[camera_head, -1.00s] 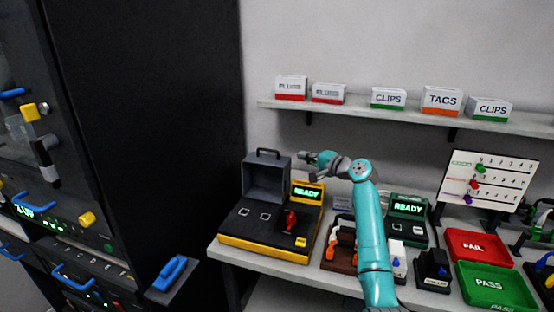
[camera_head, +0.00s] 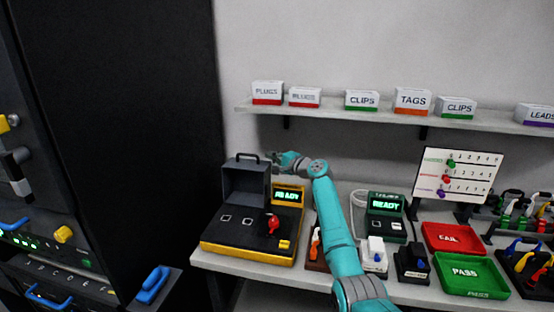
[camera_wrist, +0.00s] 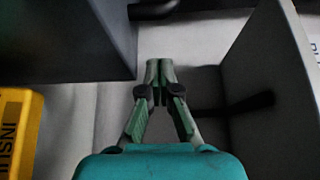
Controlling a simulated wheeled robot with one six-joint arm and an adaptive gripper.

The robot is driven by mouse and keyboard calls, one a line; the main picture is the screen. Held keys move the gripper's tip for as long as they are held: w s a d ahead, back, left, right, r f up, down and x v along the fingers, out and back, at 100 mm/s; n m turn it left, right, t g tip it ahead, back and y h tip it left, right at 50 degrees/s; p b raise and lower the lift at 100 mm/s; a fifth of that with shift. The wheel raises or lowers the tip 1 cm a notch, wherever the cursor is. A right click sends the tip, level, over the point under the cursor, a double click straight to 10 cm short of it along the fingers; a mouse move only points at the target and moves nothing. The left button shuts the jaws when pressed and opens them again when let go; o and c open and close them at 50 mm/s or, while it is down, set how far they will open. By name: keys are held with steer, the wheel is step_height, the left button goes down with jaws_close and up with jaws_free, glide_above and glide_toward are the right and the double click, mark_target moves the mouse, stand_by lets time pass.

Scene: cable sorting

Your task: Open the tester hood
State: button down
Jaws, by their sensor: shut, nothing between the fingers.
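The tester (camera_head: 240,240) is a black box with a yellow base on the bench at the left. Its dark grey hood (camera_head: 246,183) stands raised at the back, and the top deck with a red knob (camera_head: 272,224) is uncovered. The hood's handle (camera_head: 247,156) runs along its top edge. My gripper (camera_head: 273,157) is at the hood's upper right corner, close to the handle; I cannot tell if they touch. In the wrist view my gripper (camera_wrist: 160,68) has its fingertips together and empty, beside the dark hood panel (camera_wrist: 65,40), with the handle (camera_wrist: 155,9) just ahead.
A yellow-framed display (camera_head: 288,195) stands right of the hood; its side also shows in the wrist view (camera_wrist: 18,125). A shelf (camera_head: 390,115) with labelled boxes is above. A second tester (camera_head: 385,217), a red FAIL tray (camera_head: 450,238) and a green PASS tray (camera_head: 470,274) are to the right.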

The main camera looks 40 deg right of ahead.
mark_target(265, 163)
steer(key=shift+s+a+r, duration=0.1)
steer(key=shift+s+a, duration=0.1)
steer(key=shift+a, duration=0.75)
steer(key=shift+s+a+r, duration=0.1)
steer(key=shift+s+a, duration=0.1)
steer(key=shift+a, duration=0.75)
steer(key=shift+a, duration=0.1)
steer(key=shift+s+a+r+n+t, duration=0.3)
steer(key=shift+s+a+n, duration=0.2)
steer(key=shift+a, duration=0.1)
steer(key=shift+s+a+r+n+t, duration=0.2)
steer(key=shift+s+a+n+t, duration=0.1)
steer(key=shift+s+a+n, duration=0.2)
steer(key=shift+w, duration=0.1)
